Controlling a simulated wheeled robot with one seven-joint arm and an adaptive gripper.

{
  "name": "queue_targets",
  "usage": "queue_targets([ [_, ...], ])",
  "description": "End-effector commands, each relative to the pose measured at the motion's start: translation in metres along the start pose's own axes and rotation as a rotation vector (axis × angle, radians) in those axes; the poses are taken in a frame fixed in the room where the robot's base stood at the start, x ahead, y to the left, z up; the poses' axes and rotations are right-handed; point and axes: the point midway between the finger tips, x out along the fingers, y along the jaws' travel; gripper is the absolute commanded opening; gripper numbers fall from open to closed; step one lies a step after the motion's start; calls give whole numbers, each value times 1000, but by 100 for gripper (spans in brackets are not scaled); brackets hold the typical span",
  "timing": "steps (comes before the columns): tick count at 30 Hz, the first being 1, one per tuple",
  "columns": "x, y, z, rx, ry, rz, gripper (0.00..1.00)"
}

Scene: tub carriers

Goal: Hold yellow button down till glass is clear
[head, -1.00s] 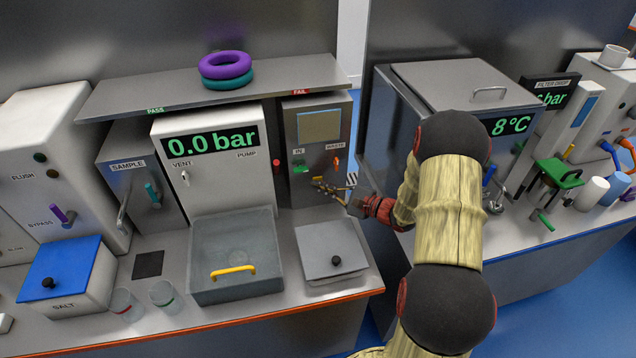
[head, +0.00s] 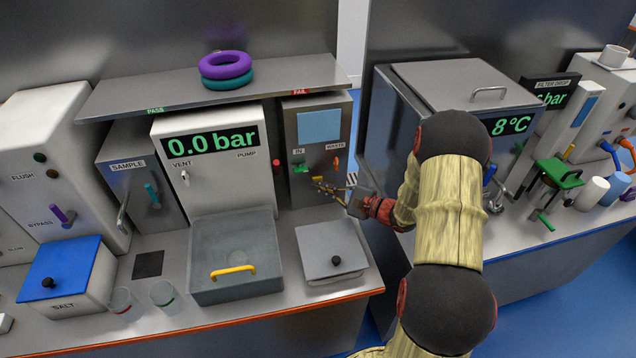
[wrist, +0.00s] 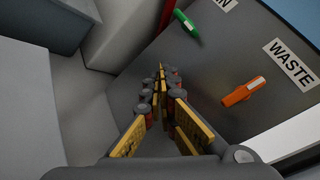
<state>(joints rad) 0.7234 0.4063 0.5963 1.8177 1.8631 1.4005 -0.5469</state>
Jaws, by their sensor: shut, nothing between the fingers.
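The grey panel (head: 335,110) stands at the right end of the left bench. Its glass window (head: 319,126) is an even light blue. The yellow button (head: 318,179) is low on the panel, below the green IN lever (head: 300,168) and the orange WASTE lever (head: 336,162). My gripper (head: 322,186) is shut and empty, with its tips at or just beside the button; I cannot tell if they touch. In the wrist view my closed fingers (wrist: 161,72) point at the panel face, with the green lever (wrist: 187,27) and orange lever (wrist: 243,91) beyond; the button is hidden there.
A shelf (head: 120,98) holding purple and teal rings overhangs the panel. A lidded grey box (head: 315,240) sits below. The steel tank (head: 390,120) is close on the right.

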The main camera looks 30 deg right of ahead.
Motion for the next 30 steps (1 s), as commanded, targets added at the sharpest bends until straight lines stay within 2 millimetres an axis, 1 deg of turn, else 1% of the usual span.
queue_targets([
  [9,-10,8,7,1,1,0,0],
  [22,-13,9,9,0,0,0,0],
  [30,-28,19,20,2,1,-2,0],
])
